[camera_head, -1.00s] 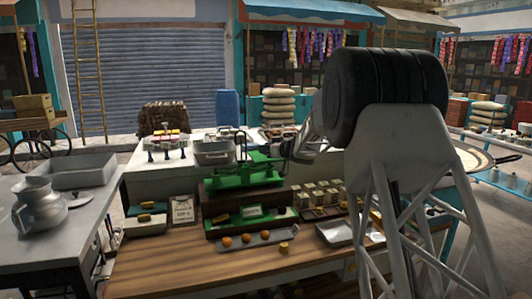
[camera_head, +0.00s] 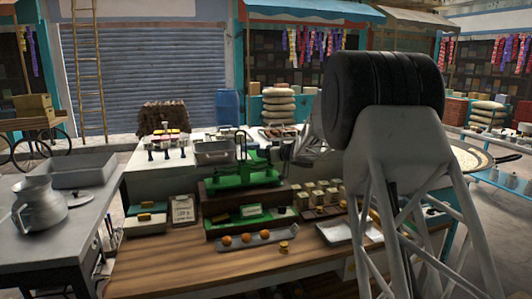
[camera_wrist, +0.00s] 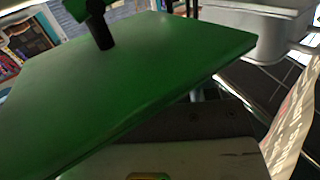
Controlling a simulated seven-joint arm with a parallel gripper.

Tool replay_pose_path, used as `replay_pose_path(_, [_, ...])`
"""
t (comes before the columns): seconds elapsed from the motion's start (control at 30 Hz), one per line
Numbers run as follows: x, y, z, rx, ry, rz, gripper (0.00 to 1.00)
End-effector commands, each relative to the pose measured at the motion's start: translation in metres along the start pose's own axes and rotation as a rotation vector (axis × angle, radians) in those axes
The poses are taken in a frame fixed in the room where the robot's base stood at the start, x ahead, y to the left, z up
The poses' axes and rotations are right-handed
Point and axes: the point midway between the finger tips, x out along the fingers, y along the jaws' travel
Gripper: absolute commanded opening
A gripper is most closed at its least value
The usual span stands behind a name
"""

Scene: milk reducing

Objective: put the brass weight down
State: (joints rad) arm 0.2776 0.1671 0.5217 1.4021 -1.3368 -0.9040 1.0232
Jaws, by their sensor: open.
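My gripper (camera_head: 288,152) is open beside the right side of the green balance scale (camera_head: 245,181), partly hidden by my own arm. In the wrist view the scale's green plate (camera_wrist: 130,85) fills most of the picture, and the fingertips cannot be made out. A small brass weight (camera_head: 283,246) stands on the wooden table in front of the scale, well apart from my gripper. A yellowish thing (camera_wrist: 150,176) shows at the bottom edge of the wrist view, too cut off to identify.
A grey tray with orange balls (camera_head: 245,239) lies before the scale. Several small blocks (camera_head: 320,192) and a pale tray (camera_head: 338,233) are to its right. A metal pan (camera_head: 214,153) stands behind. The wooden table's front (camera_head: 215,272) is clear.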

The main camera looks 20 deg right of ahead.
Motion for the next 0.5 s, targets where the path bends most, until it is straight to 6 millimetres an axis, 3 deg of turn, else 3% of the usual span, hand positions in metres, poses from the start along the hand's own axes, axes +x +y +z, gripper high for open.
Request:
replay_pose_path(0.27, [-0.004, 0.0, -0.003, 0.0, 0.0, 0.0, 0.53])
replay_pose_path(0.5, [-0.028, 0.0, -0.004, -0.001, 0.0, 0.001, 0.53])
